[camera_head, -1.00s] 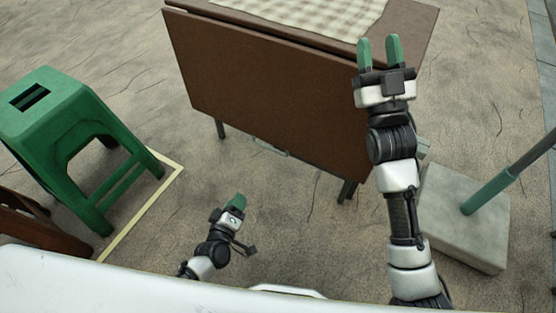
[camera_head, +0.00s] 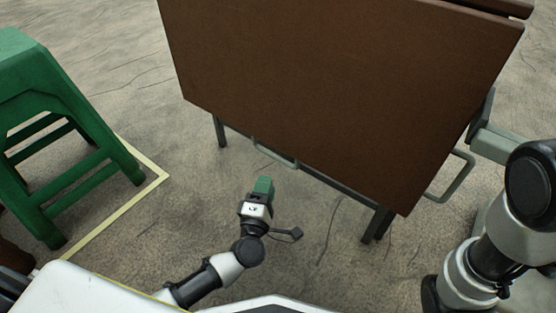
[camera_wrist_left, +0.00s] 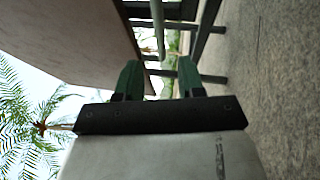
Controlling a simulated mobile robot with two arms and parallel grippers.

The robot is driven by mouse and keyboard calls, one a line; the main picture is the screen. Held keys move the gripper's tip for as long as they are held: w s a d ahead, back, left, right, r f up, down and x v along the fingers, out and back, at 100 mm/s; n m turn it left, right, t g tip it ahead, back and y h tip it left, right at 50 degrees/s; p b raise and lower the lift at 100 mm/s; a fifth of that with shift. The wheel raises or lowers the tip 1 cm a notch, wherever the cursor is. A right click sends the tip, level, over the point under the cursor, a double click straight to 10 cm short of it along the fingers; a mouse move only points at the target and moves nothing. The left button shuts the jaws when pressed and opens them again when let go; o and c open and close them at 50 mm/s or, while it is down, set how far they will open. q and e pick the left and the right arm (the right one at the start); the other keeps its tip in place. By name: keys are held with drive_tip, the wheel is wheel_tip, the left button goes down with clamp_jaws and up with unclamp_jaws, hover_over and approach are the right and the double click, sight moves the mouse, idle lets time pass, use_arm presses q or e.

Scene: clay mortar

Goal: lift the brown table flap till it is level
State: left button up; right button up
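The brown table flap (camera_head: 330,90) hangs steeply down from the near side of the table in the head view. Part of the tabletop edge (camera_head: 495,8) shows at the top right. My left gripper (camera_head: 263,187) is below the flap's lower edge and apart from it. In the left wrist view its two green fingers (camera_wrist_left: 159,80) stand apart with nothing gripped. A flat surface, apparently the flap (camera_wrist_left: 80,35), fills the upper left there. A grey-green bar (camera_wrist_left: 158,30) shows beyond the fingers. My right gripper is out of view; only its arm shows at the right edge.
Grey-green loop handles show under the flap (camera_head: 275,153) and beyond its right edge (camera_head: 455,178). Dark table legs (camera_head: 378,225) stand below. A green stool (camera_head: 70,130) is at the left, near a yellow floor line (camera_head: 110,220). Open floor surrounds my left gripper.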

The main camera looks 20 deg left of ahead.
sight(274, 155)
use_arm(q)
drive_tip(key=w+b, duration=0.1)
drive_tip(key=w, duration=0.2)
drive_tip(key=w+r+b, duration=0.1)
drive_tip(key=w, duration=0.2)
drive_tip(key=w+b, duration=0.2)
drive_tip(key=w, duration=0.1)
drive_tip(key=shift+w+a+r, duration=0.2)
drive_tip(key=shift+a+r, duration=0.05)
drive_tip(key=shift+r, duration=0.1)
clamp_jaws()
